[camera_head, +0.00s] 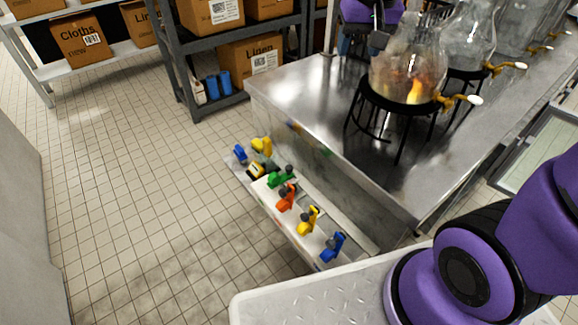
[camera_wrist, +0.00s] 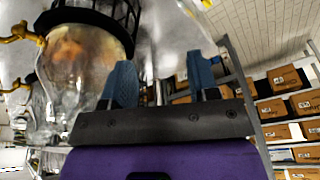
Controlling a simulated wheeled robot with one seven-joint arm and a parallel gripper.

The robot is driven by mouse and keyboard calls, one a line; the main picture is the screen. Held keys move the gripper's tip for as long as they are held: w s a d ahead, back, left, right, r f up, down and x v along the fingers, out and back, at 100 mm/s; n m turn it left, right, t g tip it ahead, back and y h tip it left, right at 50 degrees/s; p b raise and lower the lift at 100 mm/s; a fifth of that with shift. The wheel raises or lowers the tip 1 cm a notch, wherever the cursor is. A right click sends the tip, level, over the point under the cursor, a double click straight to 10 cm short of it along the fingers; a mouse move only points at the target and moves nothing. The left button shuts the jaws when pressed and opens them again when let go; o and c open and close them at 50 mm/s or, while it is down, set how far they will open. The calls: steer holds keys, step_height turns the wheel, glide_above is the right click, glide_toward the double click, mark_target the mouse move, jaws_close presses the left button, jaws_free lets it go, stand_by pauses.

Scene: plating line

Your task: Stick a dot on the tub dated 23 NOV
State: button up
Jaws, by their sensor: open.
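No tub, date label or dot can be made out in either view. My gripper (camera_wrist: 162,82) shows in the wrist view with its two blue fingertips apart and nothing between them. A round glass vessel is to its left in that view, and it appears upside down there. In the head view my purple arm fills the lower right.
Glass vessels (camera_head: 408,72) with brass taps stand on black stands on the steel counter (camera_head: 300,90). Coloured, handled items (camera_head: 308,220) line a low ledge beside it. Shelves with cardboard boxes (camera_head: 80,40) stand behind. The tiled floor (camera_head: 130,190) at left is clear.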

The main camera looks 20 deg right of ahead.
steer(key=w+a+f, duration=0.2)
steer(key=w+f, duration=0.4)
steer(key=w, duration=0.1)
steer(key=m+g, duration=0.3)
glide_above(289, 167)
step_height(289, 167, down, 31)
step_height(289, 167, down, 11)
steer(key=shift+f, duration=0.15)
steer(key=shift+c, duration=0.5)
jaws_close()
